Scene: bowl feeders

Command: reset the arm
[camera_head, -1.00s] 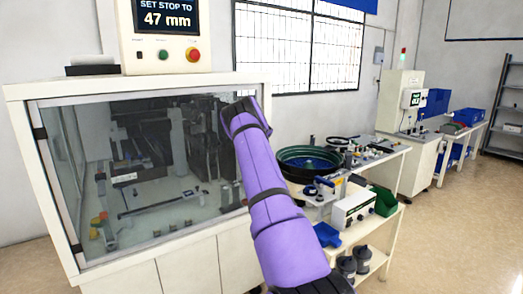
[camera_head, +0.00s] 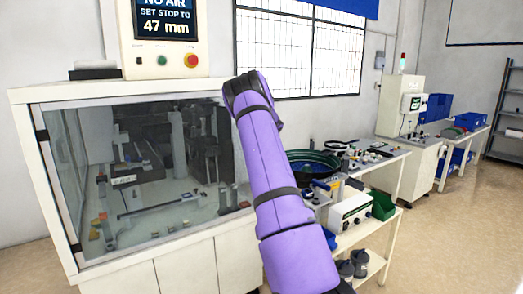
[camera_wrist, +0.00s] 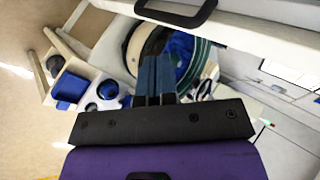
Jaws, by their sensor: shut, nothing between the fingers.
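My purple arm rises through the middle of the head view, in front of the glass cabinet's right edge and the bench. Its far end is a dark joint, and I cannot make out my gripper there. In the wrist view my gripper (camera_wrist: 155,75) shows as two dark blue-grey fingers close together, shut and empty. Beyond the fingertips is a round bowl feeder (camera_wrist: 205,62) with a green rim and blue parts inside. The fingers overlap the bowl in the picture; they appear above it, but the gap is hard to judge.
The glass-fronted cabinet (camera_head: 215,252) stands left, with a display box (camera_head: 160,40) on top. Open floor (camera_head: 450,240) lies at the right.

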